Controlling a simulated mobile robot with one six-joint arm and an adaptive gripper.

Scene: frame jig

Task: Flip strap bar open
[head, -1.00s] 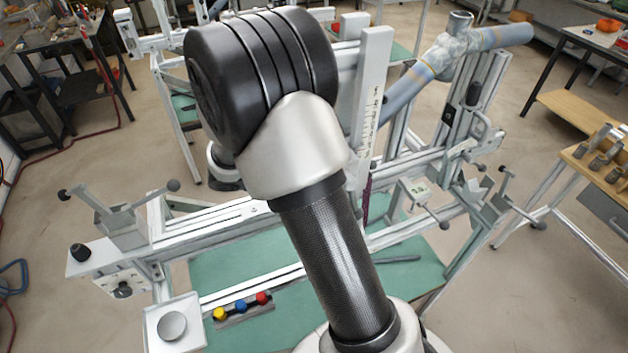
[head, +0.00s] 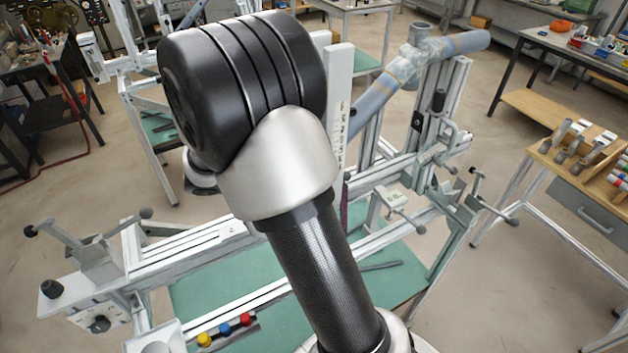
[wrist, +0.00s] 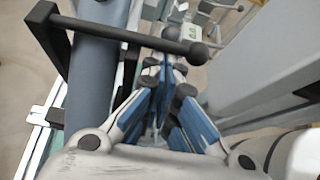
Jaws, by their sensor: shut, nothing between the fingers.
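A dark bar (wrist: 120,34) with a ball end (wrist: 198,53) crosses the upper part of the wrist view, and it looks like the strap bar. It joins a dark upright piece at the left and runs across a blue-grey tube (wrist: 92,80). My gripper (wrist: 165,68) is shut and empty, its tips just below the bar in the picture. I cannot tell whether they touch it. In the head view the tube (head: 452,44) rises on the jig's far side. My gripper is hidden behind my arm there, and I cannot make out the bar.
The pale frame jig (head: 215,235) spreads around my arm, with clamps with ball-ended handles (head: 95,255) at the left and more at the right. A wooden bench with tools (head: 560,160) stands right. A large grey surface (wrist: 255,50) is close on the wrist view's right.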

